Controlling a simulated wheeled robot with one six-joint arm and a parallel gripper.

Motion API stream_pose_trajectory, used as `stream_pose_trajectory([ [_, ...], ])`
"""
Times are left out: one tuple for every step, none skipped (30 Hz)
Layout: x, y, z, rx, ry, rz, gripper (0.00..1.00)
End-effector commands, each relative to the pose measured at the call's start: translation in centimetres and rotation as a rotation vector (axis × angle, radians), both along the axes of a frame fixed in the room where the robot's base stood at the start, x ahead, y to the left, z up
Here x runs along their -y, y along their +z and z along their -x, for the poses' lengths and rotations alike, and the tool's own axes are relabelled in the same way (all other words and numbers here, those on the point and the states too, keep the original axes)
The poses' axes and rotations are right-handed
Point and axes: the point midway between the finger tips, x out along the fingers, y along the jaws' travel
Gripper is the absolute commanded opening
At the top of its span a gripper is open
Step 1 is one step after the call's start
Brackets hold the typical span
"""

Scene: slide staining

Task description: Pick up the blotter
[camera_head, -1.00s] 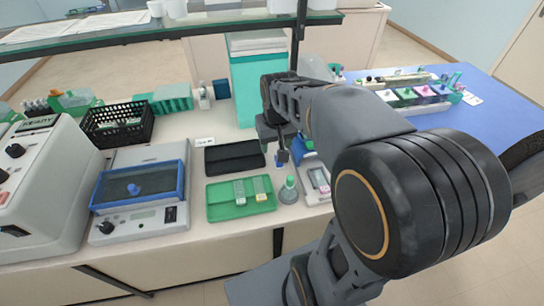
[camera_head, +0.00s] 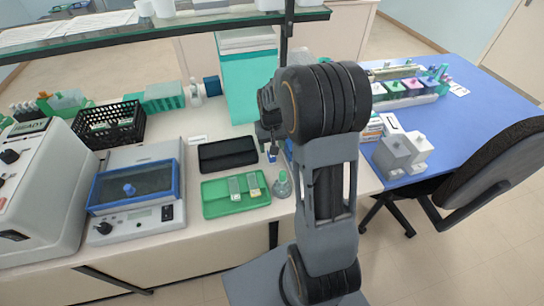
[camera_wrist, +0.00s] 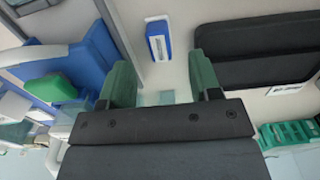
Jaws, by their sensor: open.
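I cannot tell for sure which thing is the blotter. A small blue-and-white block (camera_wrist: 158,42) lies on the pale bench just beyond my fingertips in the wrist view; a bit of blue beside my wrist in the head view (camera_head: 271,152) may be the same block. My gripper (camera_wrist: 163,82) is open, its two green-padded fingers apart, with nothing held between them. A small pale teal patch (camera_wrist: 166,97) shows low in the gap. In the head view my arm hides most of the gripper and the bench right behind it.
A black case (camera_head: 228,154) lies left of my wrist; it also shows in the wrist view (camera_wrist: 265,50). A green tray (camera_head: 215,207) with two small boxes and a green-capped flask (camera_head: 282,186) stand in front. Grey containers (camera_head: 395,155) stand right. A shelf (camera_head: 180,25) overhangs behind.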

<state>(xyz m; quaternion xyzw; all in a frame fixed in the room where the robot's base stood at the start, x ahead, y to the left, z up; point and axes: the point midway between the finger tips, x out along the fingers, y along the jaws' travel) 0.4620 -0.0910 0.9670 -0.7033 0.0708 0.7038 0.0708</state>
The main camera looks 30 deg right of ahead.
Motion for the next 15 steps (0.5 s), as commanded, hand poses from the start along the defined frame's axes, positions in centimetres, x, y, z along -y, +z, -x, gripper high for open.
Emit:
stream_pose_trajectory([
  [0.0, -0.2, 0.0, 0.0, 0.0, 0.0, 0.57],
  [0.0, -0.3, 0.0, 0.0, 0.0, 0.0, 0.57],
  [0.0, -0.6, 0.0, -0.001, 0.0, 0.0, 0.57],
  [0.0, -0.8, 0.0, -0.003, 0.0, -0.001, 0.57],
  [0.0, -1.2, 0.0, -0.004, 0.0, -0.001, 0.57],
  [0.1, -1.7, 0.0, -0.004, 0.0, -0.001, 0.57],
  [0.1, -2.2, -0.1, -0.005, 0.0, -0.001, 0.57],
  [0.1, -2.6, -0.1, -0.004, 0.0, -0.001, 0.57],
  [0.1, -3.1, -0.1, -0.005, 0.0, -0.001, 0.57],
  [0.2, -3.5, -0.1, -0.003, 0.0, -0.001, 0.57],
  [0.1, -3.9, -0.2, -0.003, 0.0, -0.001, 0.57],
  [0.1, -4.4, -0.2, -0.003, 0.0, -0.001, 0.57],
  [0.1, -4.6, -0.2, -0.002, 0.0, 0.0, 0.57],
  [0.1, -4.8, -0.2, -0.002, 0.0, 0.0, 0.57],
  [0.1, -5.1, -0.2, -0.001, 0.0, 0.0, 0.57],
])
